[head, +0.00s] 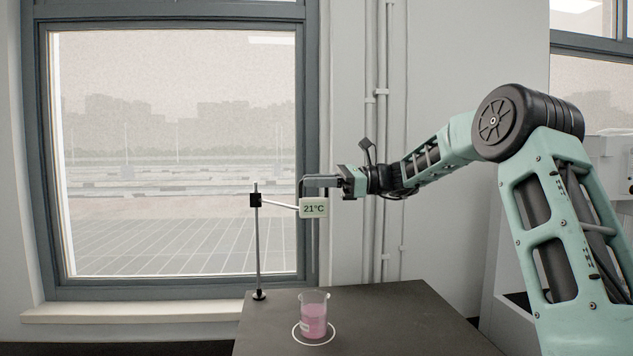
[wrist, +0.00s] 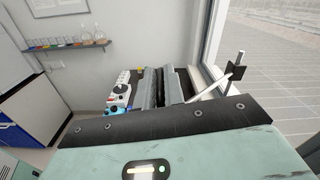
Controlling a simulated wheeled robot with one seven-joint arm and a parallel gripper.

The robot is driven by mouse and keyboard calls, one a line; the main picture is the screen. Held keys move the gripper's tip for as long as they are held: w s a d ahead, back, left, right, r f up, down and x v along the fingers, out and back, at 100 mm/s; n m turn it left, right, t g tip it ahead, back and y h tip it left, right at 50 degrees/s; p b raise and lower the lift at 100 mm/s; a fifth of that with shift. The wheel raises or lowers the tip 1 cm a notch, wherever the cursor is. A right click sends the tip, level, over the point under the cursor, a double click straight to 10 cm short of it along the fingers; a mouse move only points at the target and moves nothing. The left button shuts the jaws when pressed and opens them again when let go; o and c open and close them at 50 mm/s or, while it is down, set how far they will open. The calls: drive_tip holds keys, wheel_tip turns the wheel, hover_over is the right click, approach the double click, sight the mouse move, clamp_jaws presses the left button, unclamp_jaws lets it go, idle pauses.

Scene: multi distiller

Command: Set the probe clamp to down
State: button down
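The probe clamp is a black block (head: 256,200) near the top of a thin upright metal rod (head: 258,245). A white arm runs from it to a pale display (head: 314,208) reading 21°C. The display is well above a beaker of pink liquid (head: 314,318) inside a white ring. My gripper (head: 312,183) is level, fingers pointing left, just above the display; I cannot tell whether it touches it. In the wrist view my gripper's fingers (wrist: 167,86) are close together, and what is between them is hidden. The clamp block (wrist: 236,70) shows to their right.
The dark tabletop (head: 385,315) is mostly bare right of the beaker. A window (head: 180,150) stands behind the rod. Wall pipes (head: 383,130) run behind my arm. The wrist view shows a shelf of coloured items (wrist: 65,44) and white-and-blue equipment (wrist: 118,95) beyond my gripper.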

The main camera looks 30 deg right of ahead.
wheel_tip(320, 180, down, 14)
drive_tip(key=b, duration=0.5)
drive_tip(key=shift+r, duration=0.25)
drive_tip(key=c, duration=1.5)
unclamp_jaws()
drive_tip(key=shift+d+f, duration=0.1)
drive_tip(key=b+v, duration=0.2)
drive_tip(key=v, duration=1.5)
drive_tip(key=shift+s+d+b, duration=0.1)
drive_tip(key=shift+b, duration=0.3)
drive_tip(key=shift+d, duration=0.1)
